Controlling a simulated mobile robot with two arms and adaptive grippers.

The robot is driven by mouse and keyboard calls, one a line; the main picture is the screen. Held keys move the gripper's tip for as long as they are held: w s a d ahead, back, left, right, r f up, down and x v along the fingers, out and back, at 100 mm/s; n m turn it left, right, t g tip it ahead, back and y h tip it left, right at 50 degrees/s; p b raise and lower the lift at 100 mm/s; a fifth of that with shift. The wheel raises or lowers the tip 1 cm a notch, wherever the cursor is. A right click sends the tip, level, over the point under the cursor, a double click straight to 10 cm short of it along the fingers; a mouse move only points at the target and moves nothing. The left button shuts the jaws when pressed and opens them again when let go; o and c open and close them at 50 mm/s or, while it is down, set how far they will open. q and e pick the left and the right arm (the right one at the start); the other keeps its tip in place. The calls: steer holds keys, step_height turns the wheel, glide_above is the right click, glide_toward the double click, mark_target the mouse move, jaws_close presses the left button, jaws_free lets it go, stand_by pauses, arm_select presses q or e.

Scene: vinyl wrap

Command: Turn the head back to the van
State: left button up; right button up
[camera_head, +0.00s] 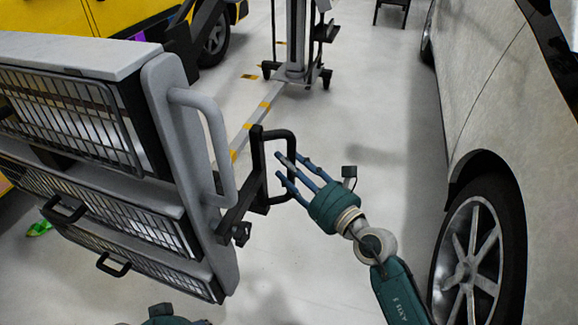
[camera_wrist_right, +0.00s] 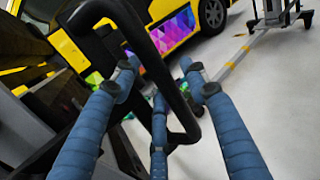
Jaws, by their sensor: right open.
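The heater lamp head, with several grilled lamps in a grey frame (camera_head: 165,130), fills the left of the head view. Its black handle (camera_head: 290,150) sticks out to the right and also shows in the right wrist view (camera_wrist_right: 165,70). My right gripper (camera_head: 288,168) is open at this handle, its blue fingers spread around the bar; I cannot tell whether they touch it. The pale van (camera_head: 480,85) stands at the right, its side and wheel in view. The lamp faces the lower left in the picture, away from it. Only a bit of my left gripper (camera_head: 165,314) shows at the bottom edge.
A yellow van (camera_head: 110,18) with a coloured patch stands at the back left. A wheeled stand (camera_head: 296,72) is on the floor behind the handle. A grey curved handle (camera_head: 212,130) is on the lamp frame.

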steer(key=shift+w+a, duration=0.15)
jaws_close()
